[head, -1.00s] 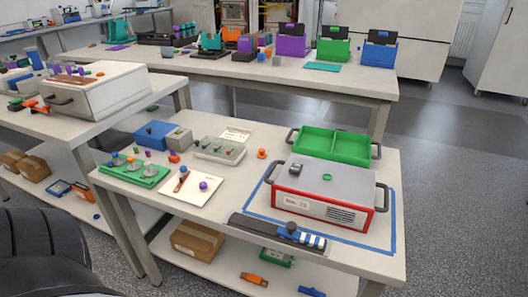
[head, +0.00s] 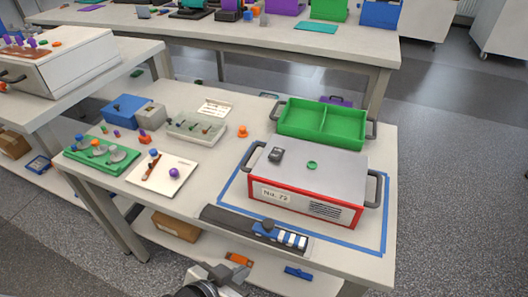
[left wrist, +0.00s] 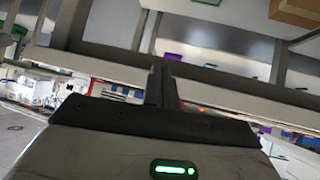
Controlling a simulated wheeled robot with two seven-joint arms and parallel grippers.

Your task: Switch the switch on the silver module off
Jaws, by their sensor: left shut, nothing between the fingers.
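A silver-topped module (head: 325,172) with a red-edged front and a number label sits on the near table, inside a blue tape outline. A dark switch-like block (head: 276,155) and a small green knob (head: 312,165) are on its top; the switch position is too small to tell. A smaller grey block (head: 150,115) stands beside a blue box. My left gripper (head: 208,272) is at the bottom edge, in front of the table and apart from the module. Its fingers are together and empty in the left wrist view (left wrist: 162,85). My right gripper is not in view.
A green two-part tray (head: 322,125) stands behind the module. A dark strip with blue and white parts (head: 257,230) lies along the table's front edge. A white board (head: 163,175) and green plate (head: 100,155) lie to the left. A lower shelf (head: 200,250) holds a box.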

